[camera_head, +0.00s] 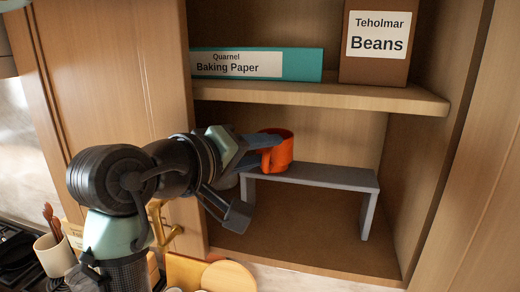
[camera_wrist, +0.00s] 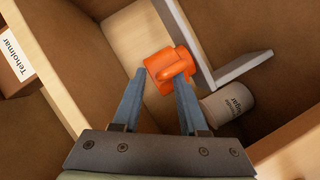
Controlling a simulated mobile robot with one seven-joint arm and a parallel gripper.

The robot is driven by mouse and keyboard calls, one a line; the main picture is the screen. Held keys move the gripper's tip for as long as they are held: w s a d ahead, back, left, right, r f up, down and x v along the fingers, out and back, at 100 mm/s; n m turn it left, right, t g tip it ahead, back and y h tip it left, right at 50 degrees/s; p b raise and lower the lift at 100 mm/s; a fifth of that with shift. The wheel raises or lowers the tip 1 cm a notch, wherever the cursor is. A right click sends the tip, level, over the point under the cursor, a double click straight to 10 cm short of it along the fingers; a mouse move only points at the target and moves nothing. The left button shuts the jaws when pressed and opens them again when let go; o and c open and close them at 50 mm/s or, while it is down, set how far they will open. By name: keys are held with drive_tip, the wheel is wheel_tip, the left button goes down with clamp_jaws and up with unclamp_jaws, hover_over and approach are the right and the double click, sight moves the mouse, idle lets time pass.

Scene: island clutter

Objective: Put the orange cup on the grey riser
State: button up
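The orange cup (camera_head: 279,152) is at the left end of the grey riser (camera_head: 335,177) in the head view. It looks upright, with its base at the riser's top; whether it fully rests there is hard to tell. Contact is unclear. In the head view my gripper (camera_head: 258,145) reaches in from the left.
A shelf (camera_head: 330,95) above holds a teal Baking Paper box (camera_head: 300,64) and a brown Beans box (camera_head: 375,68). A grey sugar canister (camera_wrist: 230,102) stands beside the riser's left end. The riser's right part is bare. An open cabinet door (camera_head: 115,80) is at left.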

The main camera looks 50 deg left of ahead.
drive_tip(key=b+v, duration=0.5)
drive_tip(key=v, duration=0.7)
drive_tip(key=shift+r+b, duration=0.25)
drive_tip(key=shift+b, duration=0.05)
drive_tip(key=shift+s, duration=0.15)
